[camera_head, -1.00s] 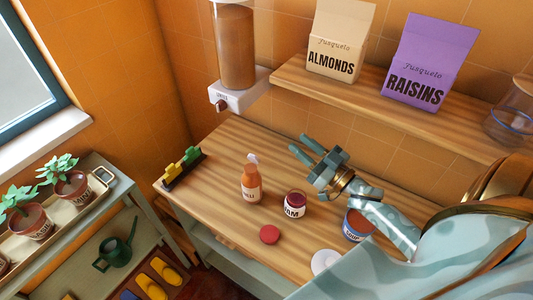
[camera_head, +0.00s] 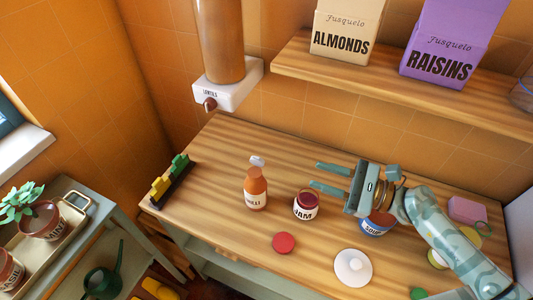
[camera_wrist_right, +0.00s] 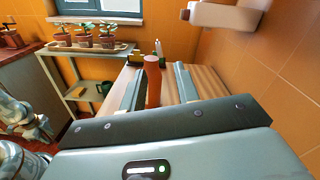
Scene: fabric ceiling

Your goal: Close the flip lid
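An orange-brown squeeze bottle (camera_head: 256,192) with a pale label stands upright on the wooden counter. Its small white flip lid (camera_head: 257,161) stands raised above the cap, so it is open. My right gripper (camera_head: 313,175) is open and empty, to the right of the bottle and apart from it, with its fingers pointing left toward it. In the right wrist view, the bottle (camera_wrist_right: 152,82) shows between the two spread fingers, beyond them, with the pale lid (camera_wrist_right: 158,48) upright at its top. My left gripper is not seen in the head view.
A jam jar (camera_head: 306,205) stands between bottle and gripper, below the fingers. A red lid (camera_head: 284,243), a white lid (camera_head: 353,267) and a blue-labelled can (camera_head: 377,224) are nearby. A lentil dispenser (camera_head: 228,88) hangs behind. A shelf (camera_head: 420,81) is above.

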